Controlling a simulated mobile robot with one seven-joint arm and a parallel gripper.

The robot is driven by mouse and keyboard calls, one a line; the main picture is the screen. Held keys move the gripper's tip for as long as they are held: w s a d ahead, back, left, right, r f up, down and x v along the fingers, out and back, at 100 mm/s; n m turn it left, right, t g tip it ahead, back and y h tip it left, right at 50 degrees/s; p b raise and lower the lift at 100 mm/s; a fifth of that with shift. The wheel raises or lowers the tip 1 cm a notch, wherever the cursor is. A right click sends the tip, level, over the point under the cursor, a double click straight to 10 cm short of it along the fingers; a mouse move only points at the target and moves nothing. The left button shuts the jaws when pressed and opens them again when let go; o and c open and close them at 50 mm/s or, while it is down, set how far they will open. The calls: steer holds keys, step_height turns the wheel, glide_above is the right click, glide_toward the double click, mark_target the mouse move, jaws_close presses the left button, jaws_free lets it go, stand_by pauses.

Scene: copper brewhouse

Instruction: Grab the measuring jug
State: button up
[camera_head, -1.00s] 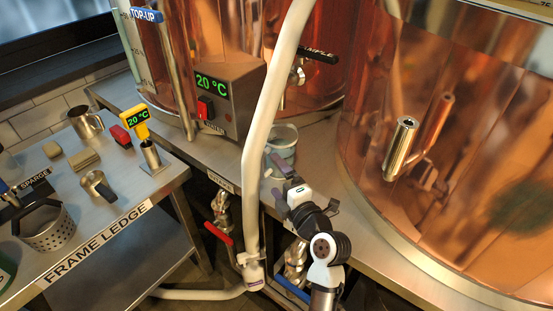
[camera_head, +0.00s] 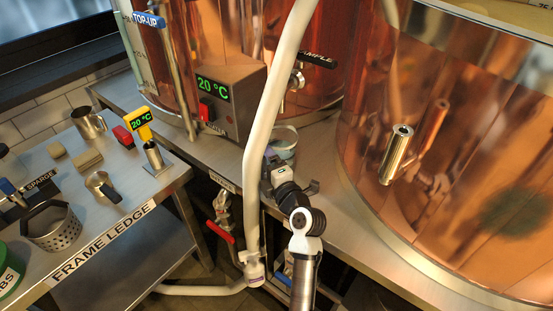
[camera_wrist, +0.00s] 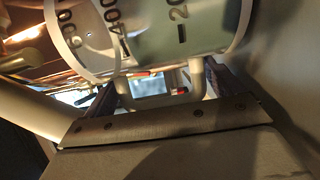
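The measuring jug (camera_head: 284,142) is clear with a pale greenish tint and stands on the steel bench below the grey control box, partly hidden by the white hose and my gripper. In the wrist view the jug (camera_wrist: 185,32) fills the top, with dark graduation numbers on its wall and its handle (camera_wrist: 197,80) facing me. My gripper (camera_head: 277,166) is right in front of the jug. In the wrist view my gripper (camera_wrist: 165,88) is open, one finger on each side of the handle, with gaps visible; I cannot tell any contact.
A thick white hose (camera_head: 262,140) runs down just left of the jug. Copper vessels stand behind and at right, one with a metal spout (camera_head: 396,155). The frame ledge (camera_head: 140,215) at left holds a steel jug (camera_head: 89,123), a perforated basket (camera_head: 52,228) and smaller items.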

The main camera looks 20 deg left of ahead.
steer(key=c, duration=1.1)
steer(key=shift+r, duration=0.2)
